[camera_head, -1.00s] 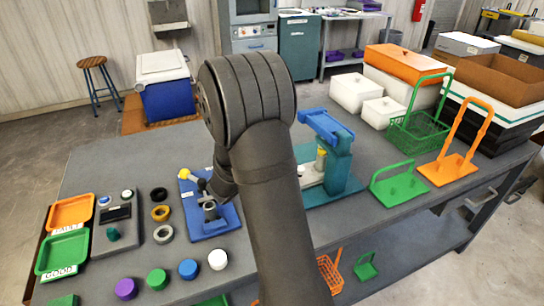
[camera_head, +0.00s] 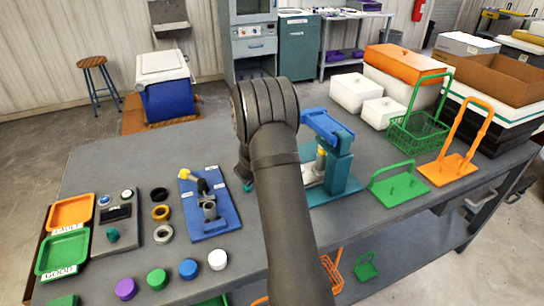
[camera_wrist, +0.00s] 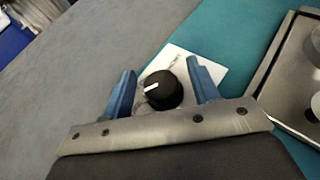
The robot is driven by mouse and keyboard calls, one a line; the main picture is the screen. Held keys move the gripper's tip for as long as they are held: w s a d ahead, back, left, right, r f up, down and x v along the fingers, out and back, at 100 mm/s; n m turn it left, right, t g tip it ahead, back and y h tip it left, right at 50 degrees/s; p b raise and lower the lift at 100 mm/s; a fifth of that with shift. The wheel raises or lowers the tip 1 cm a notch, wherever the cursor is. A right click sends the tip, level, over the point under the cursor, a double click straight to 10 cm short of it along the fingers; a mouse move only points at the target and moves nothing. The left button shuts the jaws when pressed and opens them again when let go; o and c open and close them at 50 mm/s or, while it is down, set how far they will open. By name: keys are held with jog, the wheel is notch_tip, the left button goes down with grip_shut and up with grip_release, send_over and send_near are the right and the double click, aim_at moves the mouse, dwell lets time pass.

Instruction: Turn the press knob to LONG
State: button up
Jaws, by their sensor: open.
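The press (camera_head: 338,168), with a teal body and blue top, stands on the table just right of my arm. In the wrist view its black round knob (camera_wrist: 164,92) sits on a white label (camera_wrist: 178,60) on the teal base (camera_wrist: 245,45). The knob has a white pointer line aimed at the left of the picture. The label's wording is too small and partly covered to read. My gripper (camera_wrist: 162,72) is open, with one blue finger on each side of the knob and a gap visible on both sides. In the head view my arm hides the knob and fingers.
A blue fixture with a yellow-tipped lever (camera_head: 208,207) stands left of my arm. A metal tray (camera_wrist: 295,75) lies close right of the knob in the wrist view. Green (camera_head: 398,188) and orange (camera_head: 448,170) racks stand right of the press. Several coloured caps line the front edge.

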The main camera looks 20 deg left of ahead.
jog(key=c, duration=1)
jog(key=shift+o, duration=0.2)
jog(key=shift+a+m+h, duration=0.1)
jog(key=shift+m+h, duration=0.3)
jog(key=shift+h, duration=0.1)
jog(key=m+h, duration=0.2)
jog(key=m+g+h, duration=0.1)
jog(key=m+h, duration=0.1)
jog(key=shift+g+h, duration=0.3)
jog(key=shift+h, duration=0.1)
jog(key=m+g+h, duration=0.2)
jog(key=m, duration=0.1)
jog(key=m+g+h, duration=0.2)
jog(key=m+h, duration=0.1)
jog(key=shift+m+g+h, duration=0.3)
jog(key=shift+m+g, duration=0.1)
